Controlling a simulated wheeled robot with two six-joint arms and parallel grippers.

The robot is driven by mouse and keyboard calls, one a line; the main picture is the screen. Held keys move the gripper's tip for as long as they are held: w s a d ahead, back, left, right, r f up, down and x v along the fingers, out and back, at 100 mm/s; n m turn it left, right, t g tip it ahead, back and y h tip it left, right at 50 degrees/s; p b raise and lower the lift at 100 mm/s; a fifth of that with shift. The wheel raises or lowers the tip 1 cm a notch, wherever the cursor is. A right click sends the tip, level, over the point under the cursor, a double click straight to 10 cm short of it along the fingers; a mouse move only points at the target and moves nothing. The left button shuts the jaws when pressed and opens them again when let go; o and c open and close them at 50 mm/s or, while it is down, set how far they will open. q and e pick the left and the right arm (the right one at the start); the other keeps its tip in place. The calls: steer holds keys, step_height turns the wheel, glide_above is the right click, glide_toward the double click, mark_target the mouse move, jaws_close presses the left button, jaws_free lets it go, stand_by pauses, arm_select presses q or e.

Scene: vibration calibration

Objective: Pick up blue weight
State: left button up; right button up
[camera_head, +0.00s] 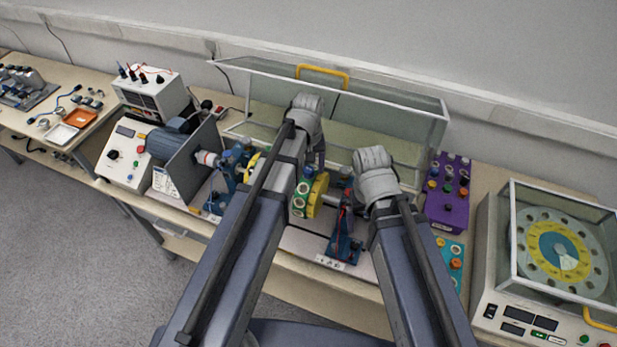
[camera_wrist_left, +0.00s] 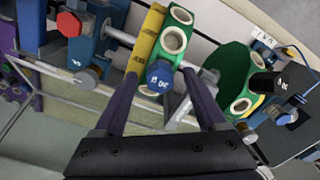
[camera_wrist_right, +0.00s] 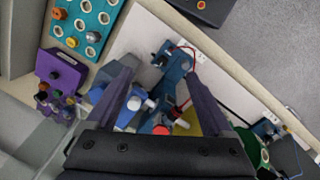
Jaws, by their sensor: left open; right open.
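In the head view my left gripper hangs by the green and yellow disc (camera_head: 317,194), and the weight is mostly hidden there. My right gripper (camera_wrist_right: 160,72) is open and shows nothing held. It hangs over the right end of the shaft rig, above a blue bearing stand (camera_wrist_right: 173,66).
A purple block (camera_head: 447,190) and a teal block (camera_head: 453,262) with several coloured weights stand right of the rig. A clear cover with a yellow handle (camera_head: 322,76) stands open behind it. A glass-covered machine (camera_head: 560,255) is at the far right, a motor (camera_head: 172,142) at left.

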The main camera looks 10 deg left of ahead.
arm_select(q)
jaws_close()
stand_by(0.6)
